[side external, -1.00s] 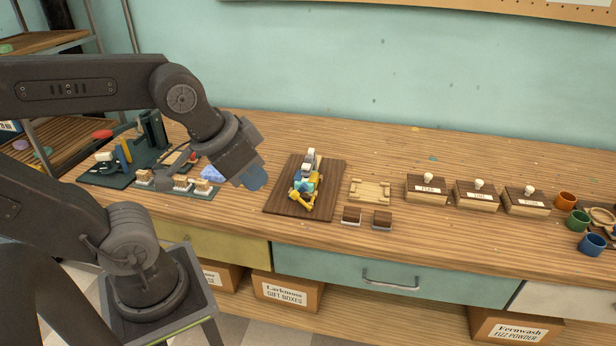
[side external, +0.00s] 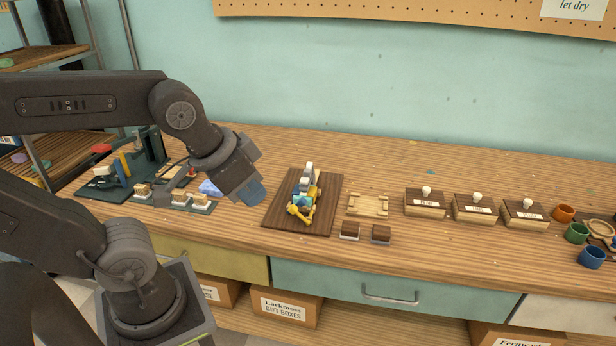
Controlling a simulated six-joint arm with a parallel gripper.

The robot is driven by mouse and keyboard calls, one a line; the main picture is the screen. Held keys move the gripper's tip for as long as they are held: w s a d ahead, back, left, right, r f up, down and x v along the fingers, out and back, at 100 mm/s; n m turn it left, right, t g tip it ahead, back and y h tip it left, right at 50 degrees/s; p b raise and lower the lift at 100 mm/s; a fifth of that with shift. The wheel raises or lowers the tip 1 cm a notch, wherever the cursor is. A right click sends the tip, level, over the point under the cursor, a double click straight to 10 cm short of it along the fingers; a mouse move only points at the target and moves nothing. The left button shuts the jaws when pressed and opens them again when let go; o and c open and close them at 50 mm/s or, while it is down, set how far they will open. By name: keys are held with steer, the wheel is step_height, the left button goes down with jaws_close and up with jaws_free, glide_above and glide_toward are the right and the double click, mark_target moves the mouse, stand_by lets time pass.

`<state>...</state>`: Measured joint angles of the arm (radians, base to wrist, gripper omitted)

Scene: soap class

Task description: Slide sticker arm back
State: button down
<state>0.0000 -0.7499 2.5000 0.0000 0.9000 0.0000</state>
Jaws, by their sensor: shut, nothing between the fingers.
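My gripper (side external: 250,192) is shut and empty. It hangs above the bench, between the dark green station and the brown board, apart from both. A small machine (side external: 304,193) in white, grey, teal and yellow stands on the brown board (side external: 278,224), to the right of my gripper. A dark green station (side external: 112,190) at the left carries a tall dark block, a yellow piece and a blue piece, partly behind my arm. No part is labelled as the sticker arm, and I cannot tell for certain which part it is.
A light wooden tray (side external: 368,205), two small brown-topped blocks (side external: 349,231), three knobbed boxes (side external: 425,203) and coloured cups (side external: 577,233) stand to the right. Soap-like pieces (side external: 180,199) sit in a row at the left.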

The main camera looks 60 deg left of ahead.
steer(key=c, duration=1.7)
jaws_free()
steer(key=o, duration=0.6)
steer(key=w+a+r, duration=0.1)
steer(key=w, duration=0.1)
steer(key=w+a+r+n+g, duration=0.1)
steer(key=w, duration=0.2)
steer(key=w+a+r+n, duration=0.1)
steer(key=w, duration=0.2)
steer(key=shift+a+r+y, duration=0.15)
steer(key=shift+a+y, duration=0.15)
steer(key=shift+a, duration=0.05)
steer(key=shift+c, duration=0.2)
steer(key=shift+o, duration=0.9)
steer(key=w+a+n+g, duration=0.2)
steer(key=w+a, duration=0.4)
steer(key=w, duration=0.3)
steer(key=shift+a+n, duration=0.3)
steer(key=shift+a, duration=0.05)
steer(key=n+g, duration=0.3)
steer(key=n, duration=0.1)
glide_above(307, 171)
step_height(307, 171, down, 11)
step_height(307, 171, down, 13)
steer(key=shift+f, duration=0.1)
steer(key=shift+c, duration=0.2)
steer(key=shift+w, duration=0.1)
jaws_close()
